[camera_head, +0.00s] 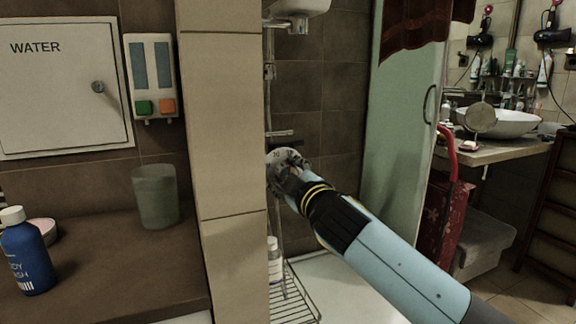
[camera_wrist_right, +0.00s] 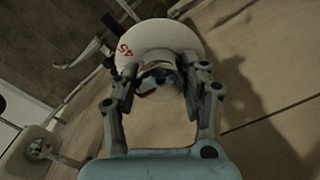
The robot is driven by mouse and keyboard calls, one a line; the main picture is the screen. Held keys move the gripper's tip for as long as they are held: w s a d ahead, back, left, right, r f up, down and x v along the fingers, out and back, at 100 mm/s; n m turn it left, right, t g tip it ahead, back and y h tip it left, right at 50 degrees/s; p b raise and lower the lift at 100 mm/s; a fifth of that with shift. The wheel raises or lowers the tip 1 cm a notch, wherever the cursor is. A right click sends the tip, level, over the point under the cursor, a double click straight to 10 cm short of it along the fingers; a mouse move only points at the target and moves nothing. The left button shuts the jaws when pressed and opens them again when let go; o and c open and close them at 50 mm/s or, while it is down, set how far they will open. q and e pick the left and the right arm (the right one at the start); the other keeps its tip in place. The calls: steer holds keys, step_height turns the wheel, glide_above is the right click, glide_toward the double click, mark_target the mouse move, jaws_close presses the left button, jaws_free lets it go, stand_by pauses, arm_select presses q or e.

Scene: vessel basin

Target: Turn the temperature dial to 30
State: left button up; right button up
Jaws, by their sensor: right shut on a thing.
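The temperature dial (camera_head: 291,156) is a round white disc on the shower wall, partly hidden behind my right gripper in the head view. In the right wrist view the dial (camera_wrist_right: 155,36) shows a red 45 on its left side. My right gripper (camera_wrist_right: 158,84) has one finger on each side of the dial's central knob (camera_wrist_right: 160,74) and is shut on it. In the head view my right gripper (camera_head: 287,182) reaches the dial from the lower right. The number the dial is set to cannot be read. My left gripper is not in view.
A tiled pillar (camera_head: 228,150) stands just left of the dial. A wire rack (camera_head: 292,302) with a bottle (camera_head: 274,262) is below. A glass door (camera_head: 398,140) is at the right. A cup (camera_head: 156,196) and a blue bottle (camera_head: 27,256) stand on the left counter.

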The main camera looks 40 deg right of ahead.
steer(key=n+p, duration=0.2)
steer(key=n, duration=0.2)
steer(key=shift+n, duration=0.4)
steer(key=shift+f, duration=0.1)
steer(key=o, duration=1.2)
steer(key=v, duration=1.2)
